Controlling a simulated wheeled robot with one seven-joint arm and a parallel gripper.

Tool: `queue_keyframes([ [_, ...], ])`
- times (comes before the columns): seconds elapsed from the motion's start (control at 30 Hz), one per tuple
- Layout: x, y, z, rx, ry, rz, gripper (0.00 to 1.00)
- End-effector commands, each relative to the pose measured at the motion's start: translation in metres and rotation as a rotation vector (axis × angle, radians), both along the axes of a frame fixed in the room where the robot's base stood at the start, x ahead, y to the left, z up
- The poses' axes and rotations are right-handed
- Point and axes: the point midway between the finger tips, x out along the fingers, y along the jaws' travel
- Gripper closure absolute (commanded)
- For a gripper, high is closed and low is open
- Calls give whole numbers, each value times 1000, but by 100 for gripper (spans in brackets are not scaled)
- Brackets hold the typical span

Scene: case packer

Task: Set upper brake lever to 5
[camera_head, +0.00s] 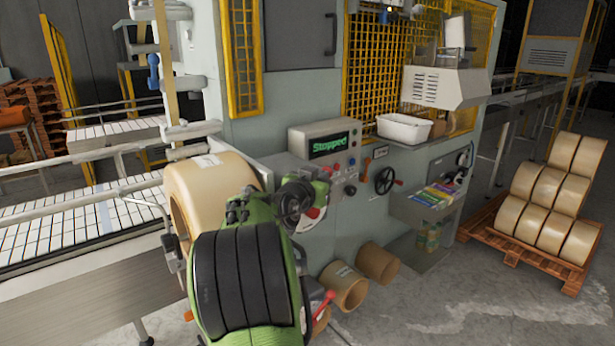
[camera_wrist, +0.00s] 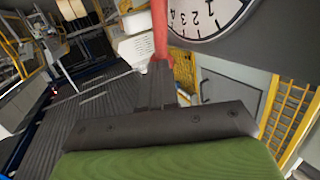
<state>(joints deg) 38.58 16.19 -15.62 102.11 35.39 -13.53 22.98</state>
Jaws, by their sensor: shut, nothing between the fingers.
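The red lever (camera_wrist: 160,28) enters the wrist view at the top and reaches down to my gripper (camera_wrist: 157,68). My gripper's dark fingers are shut together at the lever's lower end; I cannot tell whether they touch it. The white dial (camera_wrist: 204,14) lies right of the lever, with the figures 1, 2, 3 and 4 showing; the rest is out of frame or hidden. In the head view, a pale dial with red on it (camera_head: 313,213) is partly covered by my green arm. Another red lever (camera_head: 322,304) sits lower, beside my arm.
A large tan roll (camera_head: 205,180) is close left of my arm. Brown tubes (camera_head: 345,287) lie on the floor below. A pallet (camera_head: 510,250) of rolls stands at the right.

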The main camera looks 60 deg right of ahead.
Motion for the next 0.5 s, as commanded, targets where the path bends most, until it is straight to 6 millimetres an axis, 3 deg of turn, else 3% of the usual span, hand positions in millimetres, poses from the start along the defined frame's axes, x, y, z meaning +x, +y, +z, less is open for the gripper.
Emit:
queue_keyframes([
  [0.5,-15,-27,-4,280,-143,-3,100],
])
